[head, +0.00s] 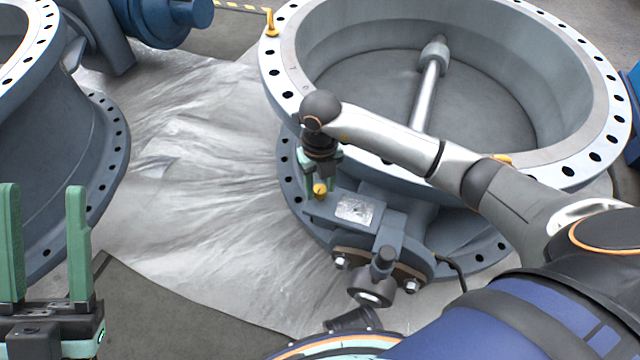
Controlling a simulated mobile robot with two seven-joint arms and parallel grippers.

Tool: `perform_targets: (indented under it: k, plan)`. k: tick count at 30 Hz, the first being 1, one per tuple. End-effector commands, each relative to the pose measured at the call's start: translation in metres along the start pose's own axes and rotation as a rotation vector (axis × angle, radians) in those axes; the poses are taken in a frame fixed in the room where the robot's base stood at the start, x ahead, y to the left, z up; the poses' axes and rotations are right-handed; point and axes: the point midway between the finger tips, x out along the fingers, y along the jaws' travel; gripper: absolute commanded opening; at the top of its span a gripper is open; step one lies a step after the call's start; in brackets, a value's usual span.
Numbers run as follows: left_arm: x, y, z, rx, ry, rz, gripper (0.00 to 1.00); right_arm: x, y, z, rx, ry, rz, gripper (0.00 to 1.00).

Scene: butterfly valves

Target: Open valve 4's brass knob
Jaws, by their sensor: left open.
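A small brass knob (320,190) sits on the grey actuator box (355,209) at the front of the large grey butterfly valve (283,70). My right gripper (321,184) points down over this knob, with green fingers on either side of it. Whether they touch the knob is too small to tell. No number 4 is readable on the valve. My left gripper (46,245) is at the bottom left, open and empty, fingers pointing up and well apart from the knob.
Another large flanged valve (50,150) stands at the left, with a blue cylinder (165,20) behind it. A crumpled plastic sheet (190,170) covers the floor between. A yellow bent handle (270,22) stands by the rim. My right arm crosses the valve's front.

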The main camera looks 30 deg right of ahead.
Motion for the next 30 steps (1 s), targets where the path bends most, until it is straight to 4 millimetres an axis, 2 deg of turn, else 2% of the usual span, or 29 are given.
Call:
perform_targets:
  k: [1,12,23,30]
  plan:
    - [0.0000,0.0000,0.0000,-0.001,0.000,0.000,0.50,0.0000,0.0001,-0.0001,0.000,0.000,0.000,0.40]
    - [0.0001,-0.0001,0.0001,-0.002,-0.001,-0.002,0.50,-0.0001,0.0000,-0.0001,0.000,0.000,0.000,0.00]
    - [0.0005,-0.0006,-0.0002,-0.003,0.000,-0.005,0.50,-0.0003,-0.0001,0.0000,-0.013,0.000,0.000,0.00]
    - [0.0018,-0.0014,-0.0016,-0.004,0.000,-0.006,0.50,-0.0010,-0.0008,0.0002,-0.105,0.000,-0.002,0.00]
